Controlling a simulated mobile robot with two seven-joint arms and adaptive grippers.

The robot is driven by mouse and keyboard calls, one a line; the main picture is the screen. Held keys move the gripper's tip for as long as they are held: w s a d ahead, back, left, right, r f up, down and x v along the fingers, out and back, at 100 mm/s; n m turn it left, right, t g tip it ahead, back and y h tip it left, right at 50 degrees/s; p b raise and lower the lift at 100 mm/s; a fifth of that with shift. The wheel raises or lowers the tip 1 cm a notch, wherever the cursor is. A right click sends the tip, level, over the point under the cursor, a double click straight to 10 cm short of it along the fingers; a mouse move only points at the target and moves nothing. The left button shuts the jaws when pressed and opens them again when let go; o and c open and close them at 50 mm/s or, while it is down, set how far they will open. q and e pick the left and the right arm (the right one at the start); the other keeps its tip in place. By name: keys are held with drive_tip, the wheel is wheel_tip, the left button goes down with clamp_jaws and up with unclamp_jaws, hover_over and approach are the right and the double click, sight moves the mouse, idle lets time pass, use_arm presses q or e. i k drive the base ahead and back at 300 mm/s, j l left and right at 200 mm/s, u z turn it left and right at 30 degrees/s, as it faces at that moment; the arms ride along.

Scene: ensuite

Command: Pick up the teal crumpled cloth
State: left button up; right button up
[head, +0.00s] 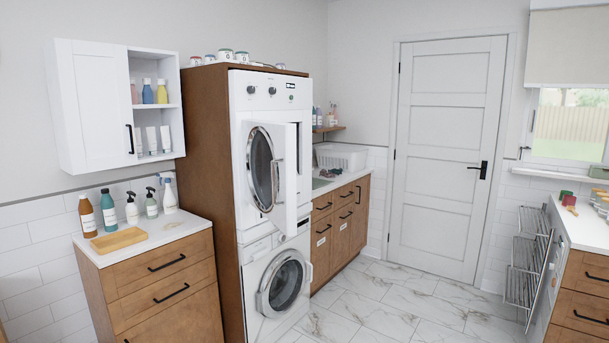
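I cannot make out a teal crumpled cloth anywhere in the head view. A small green item (566,195) sits on the right counter next to a red item (570,203), too small to identify. A greenish patch (320,183) shows on the counter beyond the washer stack and is partly hidden by it. Neither of my grippers is in view.
The stacked dryer (284,90) has its door (264,168) ajar; a washer (281,283) stands below. Bottles and a wooden tray (118,240) are on the left cabinet. A wire rack (524,268) juts out at right. The marble floor (400,310) is clear toward a closed door (447,150).

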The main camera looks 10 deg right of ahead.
sight(337, 171)
drive_tip(key=i+l+z, duration=0.35)
drive_tip(key=i, duration=0.2)
drive_tip(key=i+l+z, duration=0.3)
drive_tip(key=i, duration=0.35)
drive_tip(key=i+z, duration=0.35)
drive_tip(key=i, duration=1.75)
drive_tip(key=i+u, duration=0.1)
drive_tip(key=i, duration=0.65)
drive_tip(key=i+l, duration=0.15)
drive_tip(key=i, duration=0.6)
drive_tip(key=i+l+u, duration=0.15)
drive_tip(key=i+u, duration=0.35)
drive_tip(key=i+l+u, duration=0.45)
drive_tip(key=i+j, duration=0.1)
